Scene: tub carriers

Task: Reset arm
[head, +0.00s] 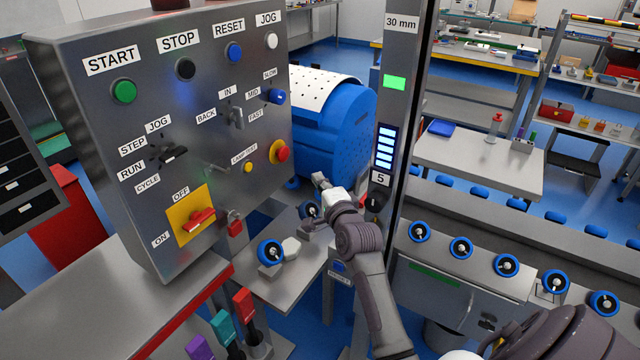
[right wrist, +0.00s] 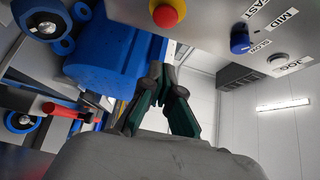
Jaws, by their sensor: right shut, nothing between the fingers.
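The grey control panel (head: 150,120) stands upright at the left in the head view. Its blue RESET button (head: 234,52) is near the top, between the black STOP button (head: 186,69) and the white JOG button (head: 271,41). My right gripper (head: 318,180) is low beside the panel's right edge, in front of the blue drum. It is apart from the RESET button, far below and to its right. In the right wrist view its fingers (right wrist: 158,72) are shut with nothing between them. The RESET button is not identifiable there. My left gripper is out of view.
A red button (head: 279,151), a blue speed knob (head: 276,97) and a red switch (head: 198,219) stick out from the panel. A steel post (head: 405,100) stands right of my gripper. The blue drum (head: 335,130) is behind it. Blue rollers (head: 461,247) line the bench at right.

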